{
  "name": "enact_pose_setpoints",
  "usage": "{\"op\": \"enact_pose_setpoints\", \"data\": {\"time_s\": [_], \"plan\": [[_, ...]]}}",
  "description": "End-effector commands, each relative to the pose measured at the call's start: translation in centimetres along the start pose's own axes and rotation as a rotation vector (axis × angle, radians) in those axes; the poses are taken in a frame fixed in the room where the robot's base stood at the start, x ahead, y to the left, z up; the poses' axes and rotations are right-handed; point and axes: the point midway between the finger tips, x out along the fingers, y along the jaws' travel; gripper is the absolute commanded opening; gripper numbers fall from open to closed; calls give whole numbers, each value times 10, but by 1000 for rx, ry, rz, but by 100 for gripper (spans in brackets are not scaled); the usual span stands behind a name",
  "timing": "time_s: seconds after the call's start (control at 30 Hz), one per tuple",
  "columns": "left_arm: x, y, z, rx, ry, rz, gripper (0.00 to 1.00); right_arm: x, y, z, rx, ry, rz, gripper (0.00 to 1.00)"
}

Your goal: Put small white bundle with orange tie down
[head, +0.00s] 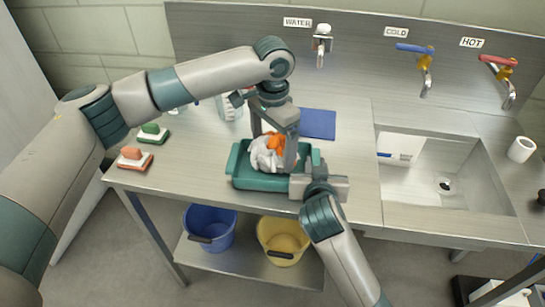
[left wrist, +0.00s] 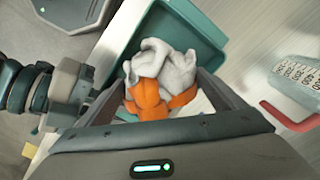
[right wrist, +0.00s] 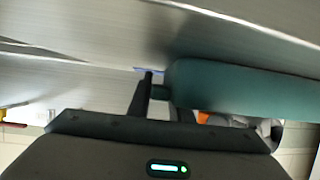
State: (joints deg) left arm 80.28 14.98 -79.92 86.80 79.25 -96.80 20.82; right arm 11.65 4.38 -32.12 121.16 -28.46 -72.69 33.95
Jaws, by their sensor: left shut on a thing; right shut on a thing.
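The small white bundle (head: 264,158) with its orange tie (head: 274,141) is at the teal tray (head: 262,183) on the steel counter. My left gripper (head: 277,147) comes from above and is shut on the bundle. In the left wrist view the bundle (left wrist: 168,64) and its orange tie (left wrist: 150,100) lie between the fingers, over the tray (left wrist: 188,30). I cannot tell whether the bundle touches the tray floor.
A blue mat (head: 318,124) lies behind the tray. Two brushes, green-topped (head: 153,133) and red-topped (head: 135,158), lie at the left. The sink (head: 438,180) is at the right, with a white cup (head: 521,149) beyond. Blue (head: 209,228) and yellow (head: 283,240) buckets stand below.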

Motion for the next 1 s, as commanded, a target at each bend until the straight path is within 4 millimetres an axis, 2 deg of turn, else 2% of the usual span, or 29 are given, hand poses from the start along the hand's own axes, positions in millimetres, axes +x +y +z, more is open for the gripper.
{"op": "enact_pose_setpoints", "data": {"time_s": [0.13,0.4,0.8,0.83,0.87,1.0], "plan": [[7,0,0,0,0,0,58,0,0,0,0,0,0,0],[35,0,0,0,0,0,58,0,0,0,0,0,0,0],[39,1,0,0,1,0,58,0,0,0,0,0,0,0],[40,1,0,0,0,0,92,0,0,0,0,0,0,0],[39,0,0,0,1,0,99,0,0,0,0,0,0,0],[39,0,0,0,0,0,100,0,0,0,0,0,0,0]]}}
